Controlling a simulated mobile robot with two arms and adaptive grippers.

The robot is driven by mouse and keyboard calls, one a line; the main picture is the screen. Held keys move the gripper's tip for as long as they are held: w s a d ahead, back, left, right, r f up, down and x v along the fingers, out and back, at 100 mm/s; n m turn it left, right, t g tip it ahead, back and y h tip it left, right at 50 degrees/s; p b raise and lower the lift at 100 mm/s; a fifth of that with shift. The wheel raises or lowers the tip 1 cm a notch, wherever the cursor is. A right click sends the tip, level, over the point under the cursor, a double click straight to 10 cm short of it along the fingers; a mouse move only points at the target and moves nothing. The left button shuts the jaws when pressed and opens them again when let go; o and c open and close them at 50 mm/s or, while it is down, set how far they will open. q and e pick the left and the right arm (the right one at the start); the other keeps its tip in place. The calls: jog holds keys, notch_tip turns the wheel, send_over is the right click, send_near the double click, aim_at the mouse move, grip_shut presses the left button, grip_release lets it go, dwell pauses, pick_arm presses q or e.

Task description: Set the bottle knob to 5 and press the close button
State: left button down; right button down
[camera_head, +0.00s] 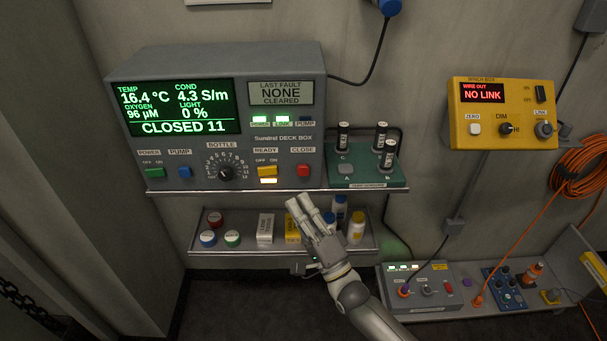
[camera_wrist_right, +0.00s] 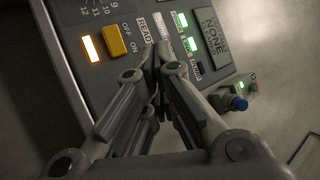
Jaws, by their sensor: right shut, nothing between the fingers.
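The grey deck box (camera_head: 320,150) has a round black bottle knob (camera_head: 226,173) with a numbered dial; its pointer setting is too small to read. Its green display (camera_head: 182,107) reads "CLOSED 11". The red close button (camera_head: 303,170) is at the lower right of the panel. My right gripper (camera_head: 300,203) is shut and empty, its fingertips just below the close button and in front of the shelf edge. In the wrist view my right gripper (camera_wrist_right: 163,52) points at the panel and the close button does not show. My left gripper is not in view.
A yellow ready switch (camera_head: 266,171) with a lit lamp sits left of the close button. A green rack (camera_head: 345,180) with black-capped bottles stands to the right. A lower shelf (camera_head: 200,250) holds jars, boxes and bottles. A yellow winch box (camera_head: 475,140) hangs farther right.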

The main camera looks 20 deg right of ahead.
aim_at(303, 171)
jog(key=w+d+b, duration=0.1)
jog(key=w+b, duration=0.2)
jog(key=w, duration=0.3)
jog(key=shift+d, duration=0.4)
jog(key=shift+w, duration=0.1)
jog(key=shift+w, duration=0.1)
dwell(0.9)
jog(key=shift+w+d, duration=0.1)
jog(key=shift+w, duration=0.2)
jog(key=shift+w+d+b, duration=0.15)
jog(key=shift+w+b, duration=0.3)
jog(key=shift+b, duration=0.2)
dwell(0.4)
jog(key=shift+s, duration=0.1)
jog(key=shift+s+a+p, duration=0.25)
jog(key=shift+s+p, duration=0.25)
jog(key=shift+s, duration=0.25)
